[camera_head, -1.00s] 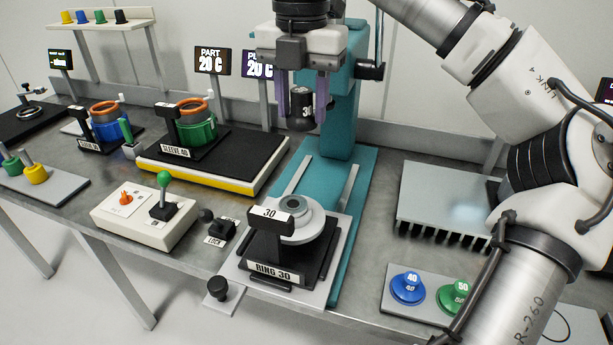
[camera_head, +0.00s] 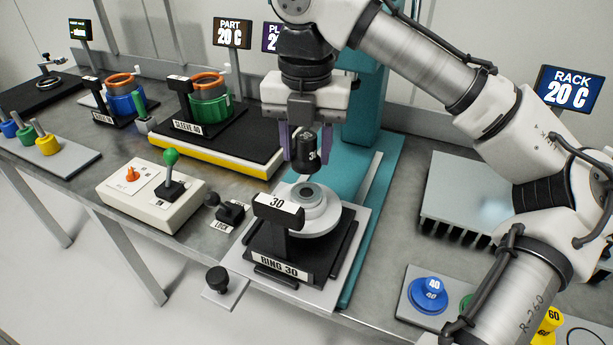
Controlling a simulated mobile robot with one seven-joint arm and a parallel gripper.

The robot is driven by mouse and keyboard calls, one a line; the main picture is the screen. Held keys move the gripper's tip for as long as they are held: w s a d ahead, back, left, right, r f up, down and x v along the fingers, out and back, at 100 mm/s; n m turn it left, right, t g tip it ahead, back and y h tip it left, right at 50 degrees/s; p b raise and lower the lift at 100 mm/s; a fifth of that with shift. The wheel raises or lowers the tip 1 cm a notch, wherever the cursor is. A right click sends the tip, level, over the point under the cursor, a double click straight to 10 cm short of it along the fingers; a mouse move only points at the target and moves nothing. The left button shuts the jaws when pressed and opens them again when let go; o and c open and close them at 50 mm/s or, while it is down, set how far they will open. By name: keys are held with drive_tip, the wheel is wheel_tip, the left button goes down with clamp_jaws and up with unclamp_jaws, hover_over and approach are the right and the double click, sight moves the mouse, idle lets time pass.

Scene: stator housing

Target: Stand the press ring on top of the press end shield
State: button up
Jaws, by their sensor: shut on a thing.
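The ring is held upright, a little above the press end shield. The press end shield (camera_head: 325,221) is a pale grey disc with a raised hub and dark bore. It lies in the black fixture labelled RING 30 (camera_head: 284,266), on the teal press base. A black post with a "30" label (camera_head: 279,203) stands at its front left and hides part of the disc.
The teal press column (camera_head: 365,110) stands behind my gripper. A control box (camera_head: 150,195) with a green-knobbed lever is to the left. The green sleeve fixture (camera_head: 211,107) is behind it. A grey finned rack (camera_head: 470,200) and a tray with coloured knobs (camera_head: 429,290) are to the right.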

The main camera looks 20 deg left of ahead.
sight(307, 135)
drive_tip(key=shift+f, duration=2.75)
drive_tip(key=shift+f, duration=0.1)
drive_tip(key=o, duration=1.1)
drive_tip(key=shift+f, duration=0.1)
drive_tip(key=shift+o, duration=0.2)
wheel_tip(307, 135, up, 12)
drive_tip(key=shift+r+p, duration=0.2)
drive_tip(key=shift+p, duration=0.25)
